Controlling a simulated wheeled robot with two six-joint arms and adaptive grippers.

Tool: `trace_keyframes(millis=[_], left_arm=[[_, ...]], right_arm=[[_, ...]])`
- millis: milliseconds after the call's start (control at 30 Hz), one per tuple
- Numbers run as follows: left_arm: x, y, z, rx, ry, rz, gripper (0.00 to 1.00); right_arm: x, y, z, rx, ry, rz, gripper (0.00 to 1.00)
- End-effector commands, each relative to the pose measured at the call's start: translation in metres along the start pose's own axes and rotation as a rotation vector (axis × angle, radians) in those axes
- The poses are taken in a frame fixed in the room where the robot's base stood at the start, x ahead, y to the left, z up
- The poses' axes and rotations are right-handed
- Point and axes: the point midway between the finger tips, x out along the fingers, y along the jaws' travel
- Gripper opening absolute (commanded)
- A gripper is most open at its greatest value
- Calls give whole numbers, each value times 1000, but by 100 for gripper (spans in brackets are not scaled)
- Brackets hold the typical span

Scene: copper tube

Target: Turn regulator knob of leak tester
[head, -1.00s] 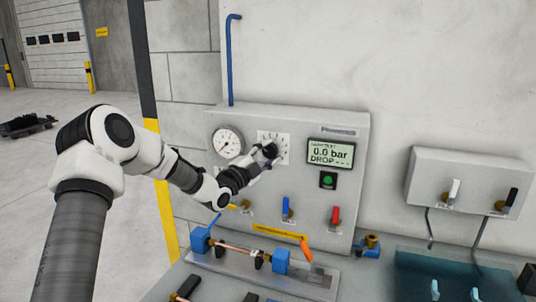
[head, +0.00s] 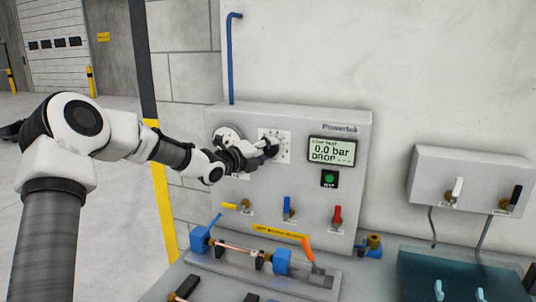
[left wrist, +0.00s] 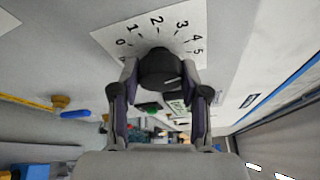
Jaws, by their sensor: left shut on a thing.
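The leak tester (head: 350,125) is a grey wall panel with a dial gauge (head: 222,133), a display (head: 332,151) reading 0.0 bar and a green button (head: 329,179). Its black regulator knob (head: 272,149) sits on a white scale plate (head: 283,137). In the left wrist view the knob (left wrist: 160,69) is between the fingers, with scale numbers 0 to 5 around its upper side. My left gripper (head: 264,147) is shut on the knob; in the left wrist view (left wrist: 160,85) a finger lies on each side of it. My right gripper is not in view.
Yellow, blue (head: 288,208) and red (head: 337,215) valve levers stick out below the knob. A copper tube (head: 238,248) lies in a blue-ended fixture on the bench below. A grey box (head: 470,182) with two levers hangs at right.

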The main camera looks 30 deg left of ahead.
Motion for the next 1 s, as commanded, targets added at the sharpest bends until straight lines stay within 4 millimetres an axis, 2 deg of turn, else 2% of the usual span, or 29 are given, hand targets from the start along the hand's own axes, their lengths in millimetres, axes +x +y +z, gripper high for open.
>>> trace_keyframes(millis=[533, 567, 600, 633, 1000], left_arm=[[0, -4, 2, 32, -2, 5, 10], [0, -4, 2, 32, -3, 5, 48], [0, -4, 2, 32, -2, 5, 62], [0, -4, 2, 32, -2, 6, 69], [-6, -1, 2, 26, -1, 10, 69]], right_arm=[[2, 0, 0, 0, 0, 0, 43], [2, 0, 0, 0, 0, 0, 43], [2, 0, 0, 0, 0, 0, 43], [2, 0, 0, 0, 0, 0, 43], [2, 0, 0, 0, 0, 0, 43]])
